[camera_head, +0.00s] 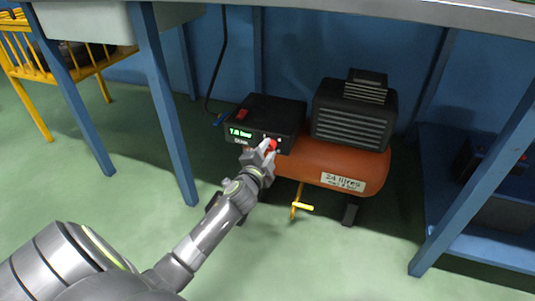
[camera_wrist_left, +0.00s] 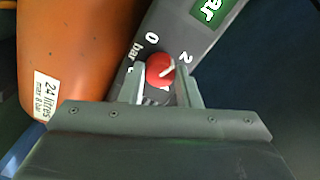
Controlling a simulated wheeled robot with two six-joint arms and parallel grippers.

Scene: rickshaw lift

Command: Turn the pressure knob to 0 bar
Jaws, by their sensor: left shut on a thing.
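The red pressure knob (camera_head: 271,145) is on the front of the black control box (camera_head: 284,112) of the compressor. In the left wrist view the knob (camera_wrist_left: 160,68) has a pale pointer mark, with "0" and "2" printed around it. The box's green display (camera_head: 240,133) reads about 7 bar; the digits are small. My left gripper (camera_head: 266,147) is at the knob. In the left wrist view its two fingers (camera_wrist_left: 158,85) stand on either side of the knob, shut on it, and hide part of the lower dial. My right gripper is in neither view.
The orange tank (camera_head: 300,165) with a "24 litres" label and a yellow valve handle (camera_head: 301,207) sits below. Blue table legs (camera_head: 168,110) stand left and right, with the tabletop above. A blue shelf is at right. Green floor is clear in front.

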